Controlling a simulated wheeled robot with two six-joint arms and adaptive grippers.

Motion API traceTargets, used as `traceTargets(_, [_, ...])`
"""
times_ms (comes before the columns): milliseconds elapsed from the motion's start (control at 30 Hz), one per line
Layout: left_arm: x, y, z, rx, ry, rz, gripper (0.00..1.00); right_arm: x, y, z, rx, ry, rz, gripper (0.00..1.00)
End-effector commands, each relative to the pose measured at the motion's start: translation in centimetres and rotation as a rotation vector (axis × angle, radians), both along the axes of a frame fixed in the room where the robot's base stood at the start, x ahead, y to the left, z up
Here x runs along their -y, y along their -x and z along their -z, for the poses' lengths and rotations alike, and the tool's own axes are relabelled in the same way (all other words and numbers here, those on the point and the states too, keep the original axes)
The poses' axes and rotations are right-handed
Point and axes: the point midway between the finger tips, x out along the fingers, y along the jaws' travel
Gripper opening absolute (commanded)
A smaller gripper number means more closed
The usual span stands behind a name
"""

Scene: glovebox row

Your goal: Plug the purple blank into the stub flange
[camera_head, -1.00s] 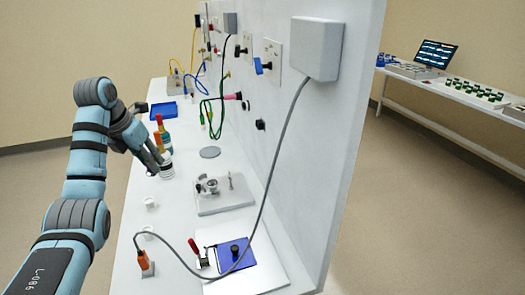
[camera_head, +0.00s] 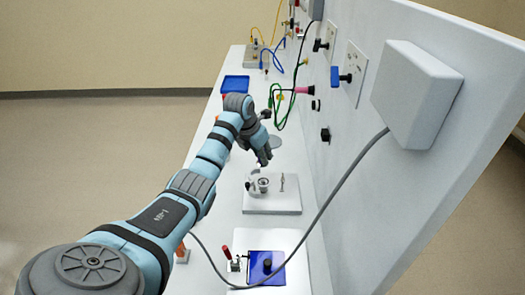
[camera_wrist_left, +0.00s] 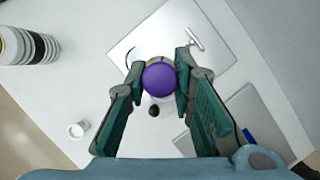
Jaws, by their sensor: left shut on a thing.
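The purple blank (camera_wrist_left: 159,78) is a round purple piece in the left wrist view. My left gripper (camera_wrist_left: 160,84) is shut on it, with a finger on either side. In the head view my left gripper (camera_head: 263,163) hangs just above the grey metal plate (camera_head: 287,206), over the stub flange (camera_head: 263,185), a short ring-like metal fitting. The plate also shows in the left wrist view (camera_wrist_left: 140,42), where the blank and fingers hide most of the flange. I cannot tell whether blank and flange touch. My right gripper is out of view.
A small metal post (camera_head: 282,183) stands on the plate beside the flange. A blue pad with a black knob (camera_head: 267,266) and a red-handled clamp (camera_head: 226,252) lie nearer. A grey cable (camera_head: 319,215) crosses the bench. A black-and-white ringed container (camera_wrist_left: 28,46) and white cup (camera_wrist_left: 77,130) stand left.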

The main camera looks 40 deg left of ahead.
Motion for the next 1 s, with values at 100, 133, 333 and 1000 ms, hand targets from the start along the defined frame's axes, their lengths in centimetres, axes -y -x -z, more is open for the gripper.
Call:
traceTargets(100, [0.0, 0.1, -0.1, -0.001, 0.0, 0.0, 0.0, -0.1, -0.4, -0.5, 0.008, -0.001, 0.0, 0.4])
traceTargets(133, [0.0, 0.2, -0.2, -0.001, 0.0, 0.0, 0.0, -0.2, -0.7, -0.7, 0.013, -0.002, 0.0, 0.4])
traceTargets(333, [-0.1, 0.3, 2.2, -0.001, 0.0, -0.002, 0.0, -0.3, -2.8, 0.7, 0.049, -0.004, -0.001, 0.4])
traceTargets(1000, [-0.2, 0.3, 5.8, 0.0, 0.0, -0.004, 0.0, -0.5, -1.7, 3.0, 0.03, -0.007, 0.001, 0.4])
